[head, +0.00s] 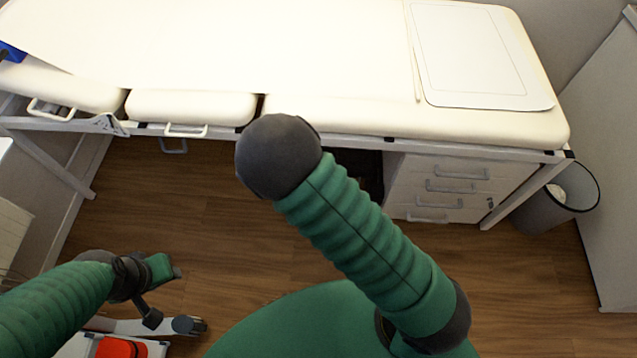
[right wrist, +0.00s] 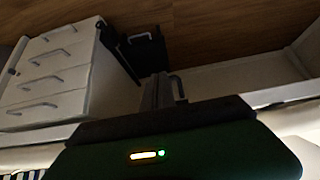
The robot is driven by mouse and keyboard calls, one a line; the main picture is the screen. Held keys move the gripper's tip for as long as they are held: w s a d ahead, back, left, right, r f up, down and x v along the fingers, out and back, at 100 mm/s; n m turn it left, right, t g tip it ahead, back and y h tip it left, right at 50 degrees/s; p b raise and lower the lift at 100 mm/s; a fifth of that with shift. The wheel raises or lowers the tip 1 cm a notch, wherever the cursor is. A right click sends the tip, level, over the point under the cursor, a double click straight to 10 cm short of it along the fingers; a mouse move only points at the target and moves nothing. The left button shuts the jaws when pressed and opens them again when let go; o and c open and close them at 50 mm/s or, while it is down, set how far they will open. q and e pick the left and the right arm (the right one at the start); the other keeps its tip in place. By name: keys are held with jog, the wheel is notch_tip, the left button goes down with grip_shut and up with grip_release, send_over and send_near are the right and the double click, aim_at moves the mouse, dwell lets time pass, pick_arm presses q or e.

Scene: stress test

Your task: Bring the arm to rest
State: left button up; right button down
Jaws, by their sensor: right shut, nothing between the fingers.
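My right arm, in a ribbed green sleeve, rises from the bottom right of the head view to a dark round joint in front of the couch's edge. Its hand is hidden there behind the arm. In the right wrist view the dark housing with a small lit indicator fills the bottom, and my right gripper (right wrist: 157,92) shows as narrow grey fingers above it, shut and empty. My left arm enters the head view at the lower left. Its end, with my left gripper (head: 158,285), hangs low over the floor; its finger opening is unclear.
A cream padded couch (head: 340,118) with a white sheet and pad crosses the back. Under it stands a white drawer unit (head: 440,188), also in the right wrist view (right wrist: 52,75). A grey bin (head: 545,212) is at right. A wheeled base (head: 150,326) with a red item (head: 120,347) is lower left.

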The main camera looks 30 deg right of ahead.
jog(key=s+a+r+n+g+y, duration=0.1)
jog(key=s+r+n+g+y, duration=0.4)
jog(key=s+r, duration=0.85)
pick_arm(q)
jog(key=w+p+v, duration=0.2)
jog(key=p+v, duration=0.7)
jog(key=w+r+p+v, duration=0.1)
jog(key=w+p+v, duration=0.1)
jog(key=p+v, duration=0.8)
jog(key=shift+d, duration=0.35)
pick_arm(e)
notch_tip(320, 180, up, 20)
jog(key=w+n+t+h, duration=0.1)
jog(key=w, duration=0.1)
jog(key=shift+a, duration=0.25)
pick_arm(q)
jog(key=shift+w+r, duration=0.1)
pick_arm(e)
jog(key=shift+w+f, duration=0.1)
